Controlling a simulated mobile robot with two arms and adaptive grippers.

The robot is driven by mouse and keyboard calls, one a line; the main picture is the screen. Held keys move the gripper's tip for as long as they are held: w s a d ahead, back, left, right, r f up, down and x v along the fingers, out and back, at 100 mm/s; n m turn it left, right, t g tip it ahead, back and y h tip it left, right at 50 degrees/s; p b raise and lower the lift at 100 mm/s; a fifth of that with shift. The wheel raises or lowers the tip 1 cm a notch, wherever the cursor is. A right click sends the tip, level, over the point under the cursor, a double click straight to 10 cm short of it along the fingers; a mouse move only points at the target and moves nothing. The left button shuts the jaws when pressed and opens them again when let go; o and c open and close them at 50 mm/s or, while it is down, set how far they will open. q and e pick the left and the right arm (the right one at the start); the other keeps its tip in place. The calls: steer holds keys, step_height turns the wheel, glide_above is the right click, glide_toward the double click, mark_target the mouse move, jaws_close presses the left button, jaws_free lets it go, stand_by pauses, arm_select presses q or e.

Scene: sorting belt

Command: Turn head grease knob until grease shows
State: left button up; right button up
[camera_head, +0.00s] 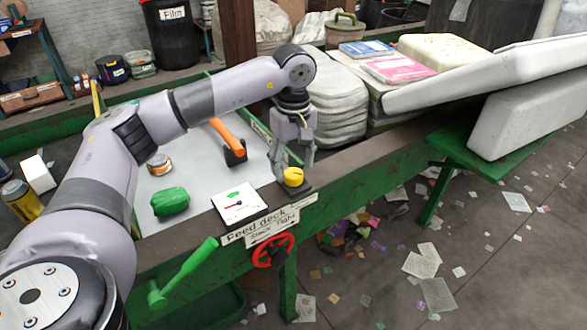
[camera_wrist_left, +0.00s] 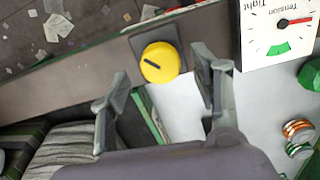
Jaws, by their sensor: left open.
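A round yellow knob (camera_head: 294,177) sits on a dark square base at the front edge of the feed deck. In the left wrist view the knob (camera_wrist_left: 158,65) has a short dark line on its face. No label reading grease is legible, and I see no grease around it. My left gripper (camera_head: 291,160) points down just above and behind the knob, fingers spread. In the left wrist view the knob shows between the open fingertips (camera_wrist_left: 160,75), with no visible contact. My right gripper is in neither view.
A white tension gauge (camera_head: 238,204) with a red needle and green sector stands beside the knob. A red handwheel (camera_head: 273,252) and green lever (camera_head: 185,270) are on the deck's front. A green lump (camera_head: 170,201) and orange-handled tool (camera_head: 228,140) lie on the deck.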

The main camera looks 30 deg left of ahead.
arm_select(q)
step_height(320, 180, up, 10)
stand_by(0.3)
steer(key=shift+f, duration=0.1)
step_height(320, 180, up, 4)
steer(key=b, duration=0.1)
glide_above(294, 173)
steer(key=r, duration=0.1)
step_height(294, 173, down, 17)
steer(key=shift+f, duration=0.1)
stand_by(0.5)
steer(key=shift+c, duration=0.6)
steer(key=c, duration=1.1)
